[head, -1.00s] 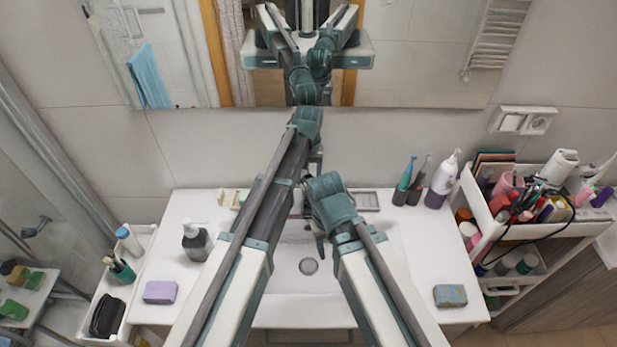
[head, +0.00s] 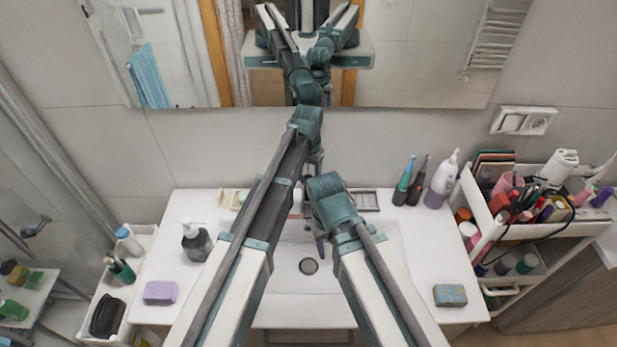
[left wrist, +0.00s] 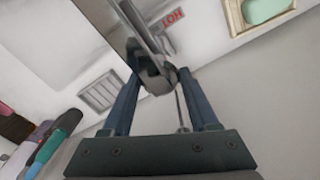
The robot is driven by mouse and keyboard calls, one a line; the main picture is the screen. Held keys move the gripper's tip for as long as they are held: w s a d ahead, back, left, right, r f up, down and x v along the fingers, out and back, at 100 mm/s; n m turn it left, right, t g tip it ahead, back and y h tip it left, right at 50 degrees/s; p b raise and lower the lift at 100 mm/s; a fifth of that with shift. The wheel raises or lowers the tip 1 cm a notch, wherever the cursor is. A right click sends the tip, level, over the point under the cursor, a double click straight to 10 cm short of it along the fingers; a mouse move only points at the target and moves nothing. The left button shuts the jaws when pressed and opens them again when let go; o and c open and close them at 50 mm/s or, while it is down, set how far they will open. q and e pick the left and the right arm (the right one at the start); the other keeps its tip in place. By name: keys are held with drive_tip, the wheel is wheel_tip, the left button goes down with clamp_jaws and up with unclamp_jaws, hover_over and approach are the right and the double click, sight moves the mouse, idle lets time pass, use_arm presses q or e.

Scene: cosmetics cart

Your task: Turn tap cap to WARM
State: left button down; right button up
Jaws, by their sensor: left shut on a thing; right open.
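In the left wrist view a grey metal tap cap (left wrist: 155,78) sits between the two blue fingers of my left gripper (left wrist: 159,74), which is shut on it. A red HOT label (left wrist: 173,18) shows upside down beyond the cap, beside the metal tap body (left wrist: 142,28). In the head view my left arm reaches over the basin to the wall side, and its forearm and wrist hide most of the tap. My right gripper (head: 320,247) is open and points down over the back of the basin, near the drain. I cannot read which way the cap points.
A soap dish (left wrist: 234,14) and a grey grille (left wrist: 101,90) flank the tap. A dark soap bottle (head: 197,244) and purple sponge (head: 160,292) stand left on the white counter. Toothbrushes (head: 403,183), a lotion bottle (head: 442,180) and a loaded cart (head: 477,211) are right.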

sight(309, 176)
use_arm(q)
drive_tip(key=shift+d, duration=0.1)
drive_tip(key=shift+c, duration=0.8)
unclamp_jaws()
wheel_tip(309, 176, up, 14)
drive_tip(key=p, duration=1.3)
drive_tip(key=shift+p, duration=0.4)
drive_tip(key=shift+w+f, duration=0.1)
drive_tip(key=shift+f, duration=0.05)
